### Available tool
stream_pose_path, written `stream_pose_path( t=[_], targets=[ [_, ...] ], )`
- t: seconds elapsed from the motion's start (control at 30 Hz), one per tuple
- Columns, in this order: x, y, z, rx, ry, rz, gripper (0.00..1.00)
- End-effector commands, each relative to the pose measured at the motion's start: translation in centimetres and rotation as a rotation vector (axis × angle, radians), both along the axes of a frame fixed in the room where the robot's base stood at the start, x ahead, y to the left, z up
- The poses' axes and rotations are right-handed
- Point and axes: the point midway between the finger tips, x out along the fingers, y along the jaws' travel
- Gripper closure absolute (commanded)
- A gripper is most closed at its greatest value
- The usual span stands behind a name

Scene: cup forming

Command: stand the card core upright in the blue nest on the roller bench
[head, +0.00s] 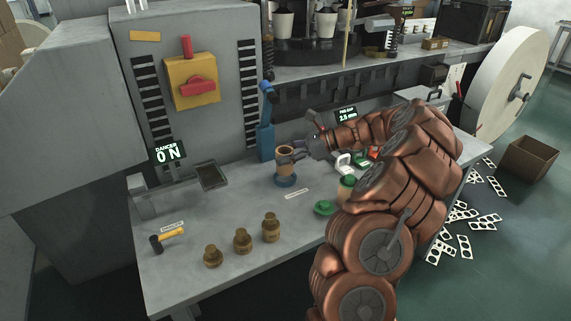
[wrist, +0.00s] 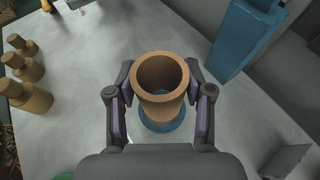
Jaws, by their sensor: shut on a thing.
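The card core (head: 285,164) is an open brown tube, held upright over the blue nest (head: 285,181) on the bench. In the wrist view the core (wrist: 162,75) shows its open top, and the blue nest (wrist: 163,124) shows around its lower end. My gripper (head: 288,156) is shut on the core, with one finger on each side; it also shows in the wrist view (wrist: 161,88). The core's bottom edge lies at or just above the nest; I cannot tell whether it is seated.
Several brass weights (head: 242,240) and a yellow-handled hammer (head: 170,238) are at the front left. A green round piece (head: 324,208) lies at the right.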

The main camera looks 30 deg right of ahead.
Motion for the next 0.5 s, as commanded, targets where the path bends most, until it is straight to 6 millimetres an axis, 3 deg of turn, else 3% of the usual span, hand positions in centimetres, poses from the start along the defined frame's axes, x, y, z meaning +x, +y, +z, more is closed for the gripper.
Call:
stream_pose_path(
  t=[0.3, 0.5],
  targets=[
    [0.0, 0.0, -3.4, 0.002, 0.002, -0.001, 0.83],
    [0.0, 0.0, -3.4, 0.000, 0.000, -0.001, 0.83]
  ],
)
